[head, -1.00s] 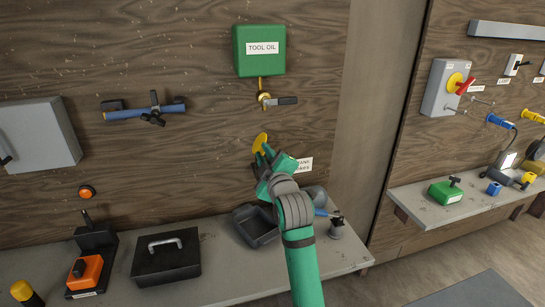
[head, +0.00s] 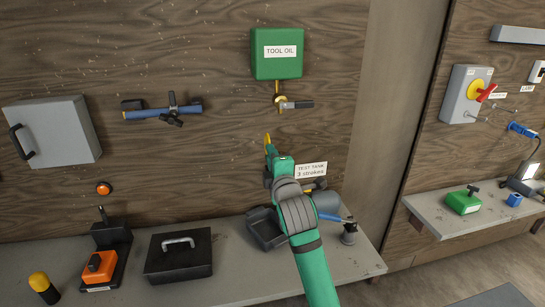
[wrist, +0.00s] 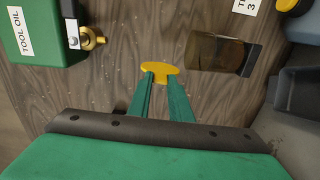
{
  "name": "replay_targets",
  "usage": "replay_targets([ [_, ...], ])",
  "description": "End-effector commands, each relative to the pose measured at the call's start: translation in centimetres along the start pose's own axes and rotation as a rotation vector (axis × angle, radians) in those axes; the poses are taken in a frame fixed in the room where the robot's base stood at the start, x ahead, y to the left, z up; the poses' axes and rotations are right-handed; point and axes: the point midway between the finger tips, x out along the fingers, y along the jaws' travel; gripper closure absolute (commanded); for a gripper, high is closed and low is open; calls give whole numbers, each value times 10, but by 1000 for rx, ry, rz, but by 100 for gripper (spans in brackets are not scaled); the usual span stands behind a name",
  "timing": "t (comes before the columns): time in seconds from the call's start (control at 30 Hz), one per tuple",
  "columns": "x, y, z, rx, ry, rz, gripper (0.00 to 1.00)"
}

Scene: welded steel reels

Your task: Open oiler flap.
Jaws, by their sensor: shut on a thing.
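My gripper (wrist: 160,82) is shut on a yellow flap (wrist: 160,68), a small rounded piece in front of the wooden wall. The flap also shows as a thin yellow edge in the head view (head: 267,138), at the tips of my fingers (head: 271,150). A brown see-through cup (wrist: 216,52) with a dark plate at one end is beside the flap in the wrist view. In the head view my gripper hides it. I cannot tell how the flap joins the cup.
The green TOOL OIL box (head: 277,60) and its valve (head: 290,104) are on the wall above my gripper. A TEST TANK label (head: 311,170) is to the right. Below are a dark tray (head: 265,232), a black case (head: 178,262) and a shelf (head: 225,278).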

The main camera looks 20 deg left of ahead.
Motion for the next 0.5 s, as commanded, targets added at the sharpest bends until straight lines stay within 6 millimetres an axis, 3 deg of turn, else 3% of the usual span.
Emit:
replay_targets([
  [0.37, 0, 0, -4, -3, 6, 2, 100],
  [0.4, 0, 0, -4, -3, 6, 2, 77],
  [0.47, 0, 0, -4, -3, 6, 1, 63],
  [0.5, 0, 0, -3, -3, 5, 1, 62],
])
